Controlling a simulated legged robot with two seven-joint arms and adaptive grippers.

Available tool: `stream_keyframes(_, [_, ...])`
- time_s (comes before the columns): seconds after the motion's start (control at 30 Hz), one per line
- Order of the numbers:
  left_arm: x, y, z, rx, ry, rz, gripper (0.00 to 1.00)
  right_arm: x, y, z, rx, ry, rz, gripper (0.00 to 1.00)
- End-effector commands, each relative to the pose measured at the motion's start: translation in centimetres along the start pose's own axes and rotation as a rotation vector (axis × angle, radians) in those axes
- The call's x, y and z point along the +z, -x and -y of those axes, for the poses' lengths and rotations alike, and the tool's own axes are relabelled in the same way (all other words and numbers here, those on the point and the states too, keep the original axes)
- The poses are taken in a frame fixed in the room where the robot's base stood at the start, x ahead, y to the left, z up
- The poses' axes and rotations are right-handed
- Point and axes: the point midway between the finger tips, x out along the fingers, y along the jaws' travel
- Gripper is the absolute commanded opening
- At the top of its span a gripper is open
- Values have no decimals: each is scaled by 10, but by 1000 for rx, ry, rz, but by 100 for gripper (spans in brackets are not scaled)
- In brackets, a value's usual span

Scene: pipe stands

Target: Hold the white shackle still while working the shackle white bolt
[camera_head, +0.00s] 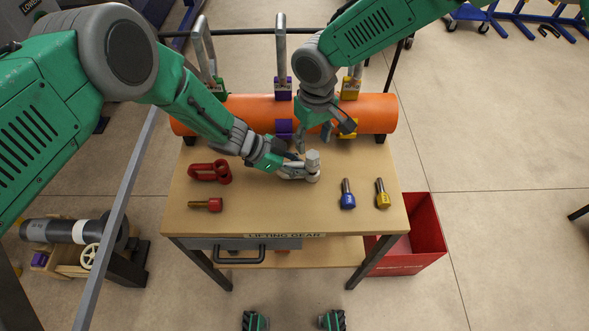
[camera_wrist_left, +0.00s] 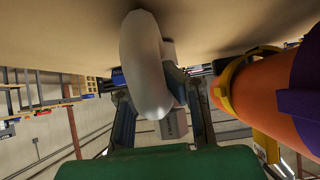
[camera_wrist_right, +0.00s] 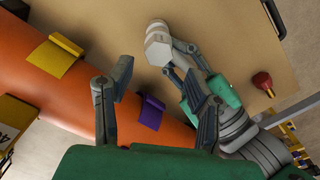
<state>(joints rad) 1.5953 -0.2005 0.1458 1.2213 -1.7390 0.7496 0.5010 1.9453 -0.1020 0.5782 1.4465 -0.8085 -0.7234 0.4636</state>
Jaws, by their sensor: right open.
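The white shackle (camera_head: 312,175) lies on the table in front of the orange pipe. Its bow fills the middle of the left wrist view (camera_wrist_left: 146,65). The white bolt (camera_head: 312,157) stands upright in it, head up; its end also shows beyond the bow in the left wrist view (camera_wrist_left: 172,124). My left gripper (camera_head: 293,170) has its fingers on both sides of the bow and appears closed on it. My right gripper (camera_head: 314,137) is open and empty, pointing down above and behind the shackle. In the right wrist view the bolt head (camera_wrist_right: 157,32) lies beyond its fingers.
The front middle is clear.

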Motion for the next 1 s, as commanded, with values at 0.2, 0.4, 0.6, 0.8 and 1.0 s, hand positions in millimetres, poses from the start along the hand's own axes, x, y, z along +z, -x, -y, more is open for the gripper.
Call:
stream_keyframes(0.2, [-1,0,0,0,-1,-1,0,0,-12,0,0,1,0,46])
stream_keyframes(0.4, [-1,0,0,0,-1,-1,0,0,-22,-1,0,0,0,46])
stream_keyframes(0.6, [-1,0,0,0,-1,-1,0,1,-32,-1,0,0,0,46])
stream_keyframes(0.8, [-1,0,0,0,-1,-1,0,1,-42,-1,-1,0,0,46])
stream_keyframes(1.0, [-1,0,0,0,-1,-1,0,1,-51,-2,0,0,0,46])
